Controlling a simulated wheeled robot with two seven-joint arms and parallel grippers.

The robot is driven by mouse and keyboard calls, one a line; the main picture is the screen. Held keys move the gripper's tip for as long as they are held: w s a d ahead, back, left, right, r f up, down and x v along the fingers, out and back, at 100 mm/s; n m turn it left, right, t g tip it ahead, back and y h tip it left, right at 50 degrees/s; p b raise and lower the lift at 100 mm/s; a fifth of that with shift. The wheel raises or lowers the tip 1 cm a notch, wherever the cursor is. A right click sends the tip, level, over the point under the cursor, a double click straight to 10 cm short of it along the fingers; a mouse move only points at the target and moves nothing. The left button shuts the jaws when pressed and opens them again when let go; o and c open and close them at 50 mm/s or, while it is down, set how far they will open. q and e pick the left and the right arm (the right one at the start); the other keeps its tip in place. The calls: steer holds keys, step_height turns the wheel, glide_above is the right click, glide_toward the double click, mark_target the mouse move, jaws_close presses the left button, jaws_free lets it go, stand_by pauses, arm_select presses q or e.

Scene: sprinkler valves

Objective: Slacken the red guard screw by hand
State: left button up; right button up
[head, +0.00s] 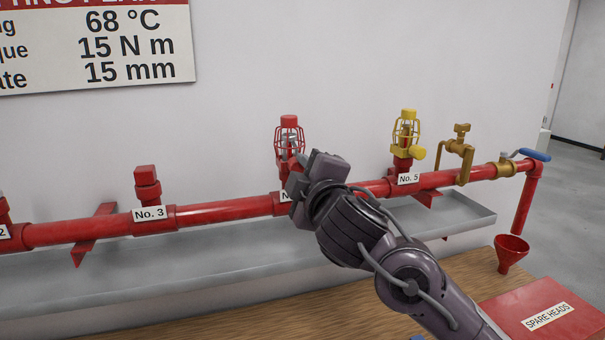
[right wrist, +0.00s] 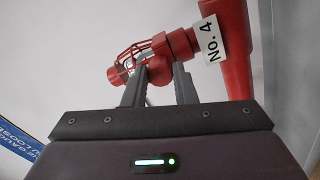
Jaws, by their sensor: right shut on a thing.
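A red wire guard (head: 289,128) with a red cap stands over the sprinkler head at No. 4 on the red pipe. It also shows in the right wrist view (right wrist: 133,54). My right gripper (head: 297,165) reaches it from the front right. In the right wrist view its two fingers (right wrist: 160,72) are closed on a small red part at the guard's base, the red guard screw (right wrist: 158,72). My left gripper is not in view.
No. 5 carries a yellow guard (head: 405,130) with a yellow side screw. No. 3 has a red capped fitting (head: 147,185). A grey trough (head: 90,297) runs below the pipe. A red funnel (head: 511,252) and red spare-heads box (head: 545,312) are at right.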

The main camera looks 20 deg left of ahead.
steer(key=o, duration=1)
steer(key=b+v, duration=0.1)
steer(key=v, duration=0.6)
steer(key=shift+s+d+b, duration=0.25)
steer(key=shift+s+b, duration=0.1)
